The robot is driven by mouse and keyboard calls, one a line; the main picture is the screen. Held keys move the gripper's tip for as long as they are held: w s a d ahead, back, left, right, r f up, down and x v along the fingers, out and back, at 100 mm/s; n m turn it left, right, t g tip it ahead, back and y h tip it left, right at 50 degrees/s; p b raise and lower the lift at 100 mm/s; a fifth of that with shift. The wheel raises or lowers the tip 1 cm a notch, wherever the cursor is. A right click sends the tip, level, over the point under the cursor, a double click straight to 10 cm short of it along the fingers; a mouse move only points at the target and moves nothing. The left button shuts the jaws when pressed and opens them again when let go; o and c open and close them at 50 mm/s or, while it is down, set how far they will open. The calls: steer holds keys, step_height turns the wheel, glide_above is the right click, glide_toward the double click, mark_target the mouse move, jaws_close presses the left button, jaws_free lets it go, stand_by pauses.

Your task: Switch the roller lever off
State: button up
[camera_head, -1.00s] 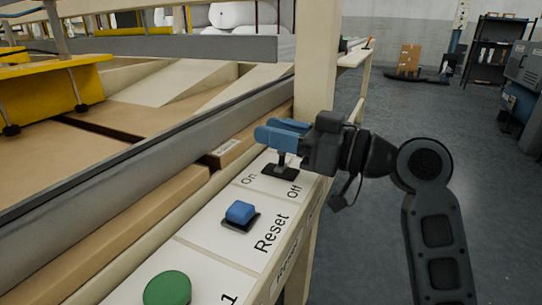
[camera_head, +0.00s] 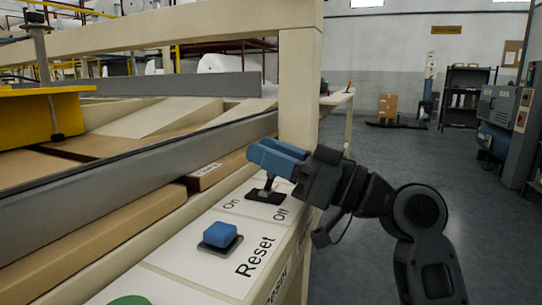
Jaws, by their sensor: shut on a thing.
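The roller lever (camera_head: 265,187) stands on a dark base plate on the white panel, between the words On and Off. Its upper part is hidden between the blue fingers of my gripper (camera_head: 277,160). My gripper comes in from the right, above the lever, and is shut on it. The visible lower stem rises from the base; its exact tilt is hard to tell. The panel (camera_head: 190,257) slopes along the machine's front edge.
A blue Reset button (camera_head: 220,235) sits nearer on the panel, and a green button (camera_head: 130,300) shows at the bottom edge. A cream post (camera_head: 299,95) rises just behind my gripper. A grey rail (camera_head: 130,158) runs to the left. The floor (camera_head: 400,170) to the right is clear.

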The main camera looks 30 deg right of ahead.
steer(key=o, duration=1)
steer(key=shift+c, duration=0.2)
steer(key=v, duration=0.8)
